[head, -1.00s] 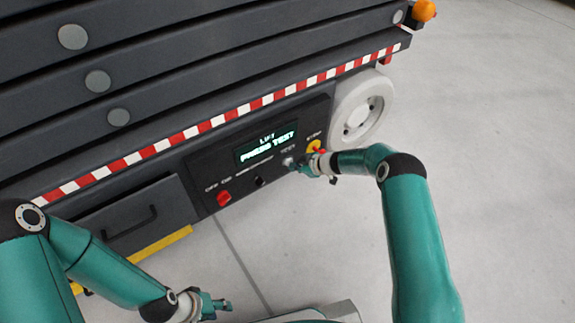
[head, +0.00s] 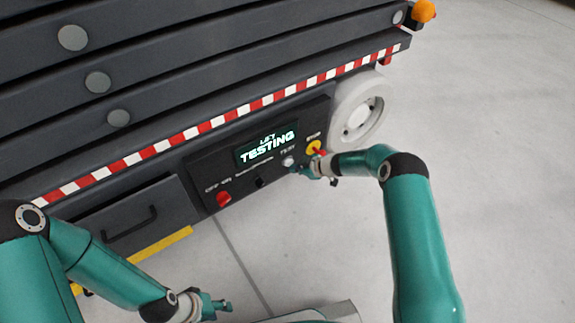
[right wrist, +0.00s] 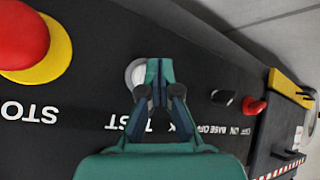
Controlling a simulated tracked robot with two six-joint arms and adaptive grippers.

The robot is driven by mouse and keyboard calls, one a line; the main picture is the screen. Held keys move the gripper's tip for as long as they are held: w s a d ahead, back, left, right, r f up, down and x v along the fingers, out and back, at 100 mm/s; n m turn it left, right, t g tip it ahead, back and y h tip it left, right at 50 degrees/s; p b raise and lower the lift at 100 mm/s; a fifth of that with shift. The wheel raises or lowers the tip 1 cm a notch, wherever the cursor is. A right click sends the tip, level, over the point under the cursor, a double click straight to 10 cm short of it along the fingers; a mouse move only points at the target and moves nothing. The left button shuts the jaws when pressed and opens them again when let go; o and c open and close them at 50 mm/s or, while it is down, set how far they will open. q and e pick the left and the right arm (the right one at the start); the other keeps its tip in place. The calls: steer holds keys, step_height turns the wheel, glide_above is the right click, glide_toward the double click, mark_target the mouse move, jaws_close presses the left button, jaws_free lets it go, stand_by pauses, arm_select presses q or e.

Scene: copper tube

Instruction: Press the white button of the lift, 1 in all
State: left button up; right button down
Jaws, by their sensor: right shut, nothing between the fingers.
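The white button (head: 288,161) sits on the lift's dark control panel (head: 206,168), under the label TEST. The panel's display (head: 267,148) reads LIFT TESTING. My right gripper (head: 303,167) is at the panel, just right of the button in the head view. In the right wrist view the shut fingertips (right wrist: 160,68) lie over the right part of the button (right wrist: 135,73); whether they touch it I cannot tell. My left gripper (head: 217,305) hangs low over the floor, away from the panel; its jaws are too small to judge.
A yellow and red stop button (head: 314,147) is close to my right gripper. A red switch (head: 223,198) and a black knob (head: 259,181) are further left on the panel. A white wheel (head: 376,88) stands to the right, with open floor beyond.

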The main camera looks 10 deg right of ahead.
steer(key=shift+s+d, duration=0.2)
steer(key=shift+s, duration=0.15)
steer(key=s, duration=0.1)
steer(key=s+d, duration=0.1)
steer(key=s, duration=0.2)
steer(key=shift+s+d, duration=0.35)
stand_by(0.7)
